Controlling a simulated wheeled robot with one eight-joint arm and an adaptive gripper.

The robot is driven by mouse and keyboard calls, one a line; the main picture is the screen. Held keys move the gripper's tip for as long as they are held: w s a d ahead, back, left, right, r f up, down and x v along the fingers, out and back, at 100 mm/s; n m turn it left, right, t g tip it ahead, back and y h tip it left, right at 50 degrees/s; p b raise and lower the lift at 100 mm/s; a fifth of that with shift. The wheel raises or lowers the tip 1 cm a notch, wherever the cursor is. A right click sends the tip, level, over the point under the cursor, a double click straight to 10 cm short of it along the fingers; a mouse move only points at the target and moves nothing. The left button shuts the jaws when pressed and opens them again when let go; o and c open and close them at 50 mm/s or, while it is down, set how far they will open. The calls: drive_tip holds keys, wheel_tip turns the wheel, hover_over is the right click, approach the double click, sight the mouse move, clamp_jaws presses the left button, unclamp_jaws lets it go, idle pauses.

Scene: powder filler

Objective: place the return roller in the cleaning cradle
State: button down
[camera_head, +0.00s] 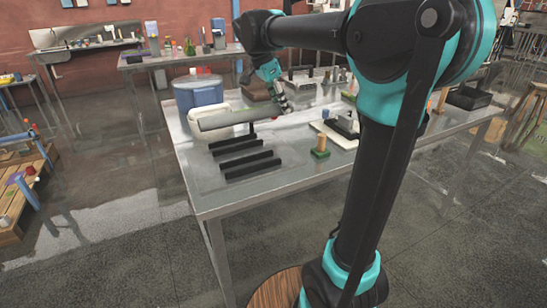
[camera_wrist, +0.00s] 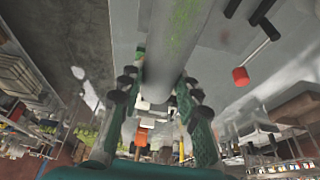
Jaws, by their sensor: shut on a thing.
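The grey return roller (camera_head: 228,119) is a long cylinder held roughly level above the table in the head view. In the wrist view the roller (camera_wrist: 176,45) runs up between the fingers and bears green smears. My gripper (camera_head: 281,100) is shut on it near its right end in the head view; the fingers also show in the wrist view (camera_wrist: 158,110). Black parallel bars, which look like the cleaning cradle (camera_head: 251,166), lie on the table in front of and below the roller. No roller rests on them.
The metal table (camera_head: 300,172) has bare room around the bars. A white rounded bin (camera_head: 205,108) and a blue tub (camera_head: 199,92) stand behind the roller. A green-based wooden piece (camera_head: 320,147) and a white board (camera_head: 340,138) are to the right. A red knob (camera_wrist: 240,76) shows in the wrist view.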

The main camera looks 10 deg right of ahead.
wheel_tip(320, 180, down, 17)
drive_tip(key=shift+r, duration=0.1)
idle(0.4)
drive_tip(key=c, duration=1.1)
unclamp_jaws()
drive_tip(key=v, duration=1.2)
